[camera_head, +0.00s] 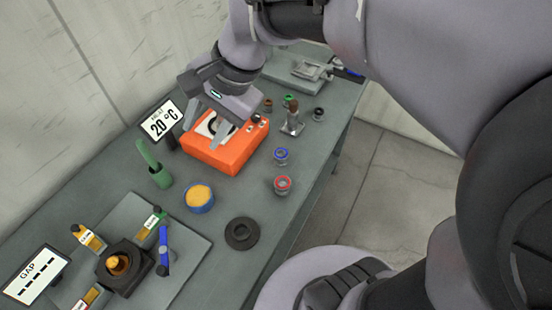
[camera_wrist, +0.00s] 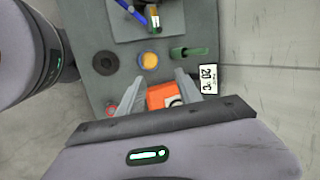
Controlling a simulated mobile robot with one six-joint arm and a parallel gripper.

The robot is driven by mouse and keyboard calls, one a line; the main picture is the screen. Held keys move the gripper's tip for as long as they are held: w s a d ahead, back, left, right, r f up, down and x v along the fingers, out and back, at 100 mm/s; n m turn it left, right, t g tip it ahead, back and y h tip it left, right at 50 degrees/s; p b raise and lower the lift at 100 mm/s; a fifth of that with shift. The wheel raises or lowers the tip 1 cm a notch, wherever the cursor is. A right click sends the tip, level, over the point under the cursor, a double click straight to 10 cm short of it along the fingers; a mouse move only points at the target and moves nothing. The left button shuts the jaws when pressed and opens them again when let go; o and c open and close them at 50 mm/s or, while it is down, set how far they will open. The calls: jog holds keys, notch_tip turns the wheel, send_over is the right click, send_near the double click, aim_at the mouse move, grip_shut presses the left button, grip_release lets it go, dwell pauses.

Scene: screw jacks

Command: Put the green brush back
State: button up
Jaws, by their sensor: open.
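The green shape also shows in the wrist view (camera_wrist: 188,52), ahead of my gripper and to the right. My gripper (camera_head: 215,128) is open and empty above the orange box (camera_head: 232,154), to the right of the green cup and apart from it. In the wrist view its two fingers (camera_wrist: 153,84) are spread, with the orange box between and below them.
A blue tub with yellow contents (camera_head: 200,197) and a black ring (camera_head: 242,234) lie nearby. A grey plate (camera_head: 190,270) carries a black jack (camera_head: 125,263) and coloured pieces. Small jacks stand right of the box.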

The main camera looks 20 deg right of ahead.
jog(key=s+d+f+n+t+h, duration=0.2)
jog(key=s+d+n, duration=0.3)
jog(key=s, duration=0.7)
jog(key=shift+d+f+t+h, duration=0.15)
jog(key=shift+d+t+h, duration=0.3)
jog(key=shift+d, duration=0.2)
notch_tip(320, 180, down, 6)
jog(key=b, duration=0.6)
jog(key=shift+f, duration=0.2)
jog(key=shift+s+a, duration=0.1)
